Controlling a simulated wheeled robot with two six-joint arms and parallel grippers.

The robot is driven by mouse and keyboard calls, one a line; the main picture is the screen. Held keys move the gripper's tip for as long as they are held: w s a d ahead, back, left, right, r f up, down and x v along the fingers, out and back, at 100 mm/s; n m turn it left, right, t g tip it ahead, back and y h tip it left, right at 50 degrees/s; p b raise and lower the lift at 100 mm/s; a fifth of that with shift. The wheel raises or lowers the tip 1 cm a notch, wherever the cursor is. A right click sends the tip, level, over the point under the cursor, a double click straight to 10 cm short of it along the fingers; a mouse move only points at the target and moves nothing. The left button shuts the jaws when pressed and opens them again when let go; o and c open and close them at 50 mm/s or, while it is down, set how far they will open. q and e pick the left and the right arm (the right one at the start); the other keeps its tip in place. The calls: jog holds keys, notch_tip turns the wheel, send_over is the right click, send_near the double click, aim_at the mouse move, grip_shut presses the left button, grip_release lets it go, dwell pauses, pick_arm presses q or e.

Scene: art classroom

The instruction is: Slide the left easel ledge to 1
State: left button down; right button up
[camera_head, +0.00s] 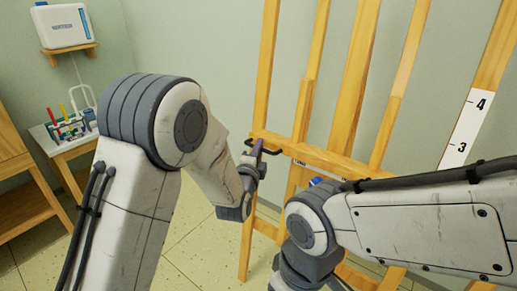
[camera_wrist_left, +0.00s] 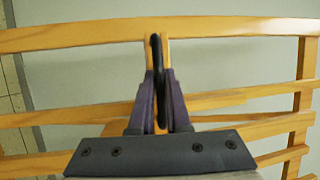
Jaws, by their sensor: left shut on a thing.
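The wooden easel (camera_head: 352,75) stands in front of me, with its horizontal ledge (camera_head: 325,157) crossing the uprights. A black handle (camera_head: 272,152) sticks out at the ledge's left end. My left gripper (camera_head: 259,152) is at this handle. In the left wrist view my left gripper (camera_wrist_left: 159,85) has its purple fingers shut on the black handle (camera_wrist_left: 156,48), which stands between them. A white scale strip (camera_head: 468,130) on the right upright shows 4 and 3. My right arm hides the strip's lower part and the ledge's right end. My right gripper's fingers are not visible.
A small side table (camera_head: 70,150) with art tools stands at the left by a wooden cabinet (camera_head: 20,195). A white box (camera_head: 62,27) sits on a wall shelf above. My right arm crosses in front of the easel. Tiled floor (camera_head: 185,250) is open between side table and easel.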

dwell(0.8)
pick_arm(q)
notch_tip(320, 180, down, 10)
jog(key=s+a+b, duration=0.1)
jog(key=b, duration=0.7)
jog(key=shift+s+f+b, duration=0.2)
jog(key=shift+s+b, duration=0.1)
jog(key=c, duration=0.9)
grip_release()
jog(key=shift+a+f, duration=0.1)
